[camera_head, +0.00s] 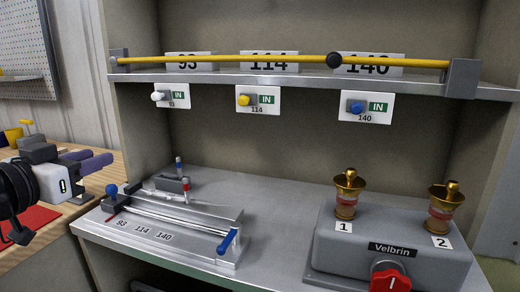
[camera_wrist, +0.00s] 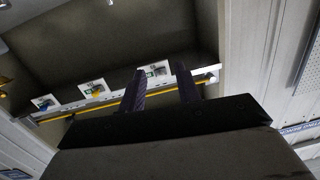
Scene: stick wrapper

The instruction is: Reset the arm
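My gripper (camera_head: 98,156) is at the left edge of the head view, over the wooden bench and left of the grey cabinet. Its two purple fingers are apart, with nothing seen between them. In the wrist view, the fingers (camera_wrist: 160,82) also stand apart with an empty gap, and the cabinet's shelf shows upside down behind them. My wrist and arm partly hide the bench.
A yellow rod (camera_head: 230,58) runs along the shelf (camera_head: 210,78). Below hang white, yellow and blue knobs. A slotted metal fixture (camera_head: 180,222) with a blue handle and a grey Velbrin box (camera_head: 345,250) with two brass cups stand on the counter. A pegboard (camera_head: 22,48) hangs left.

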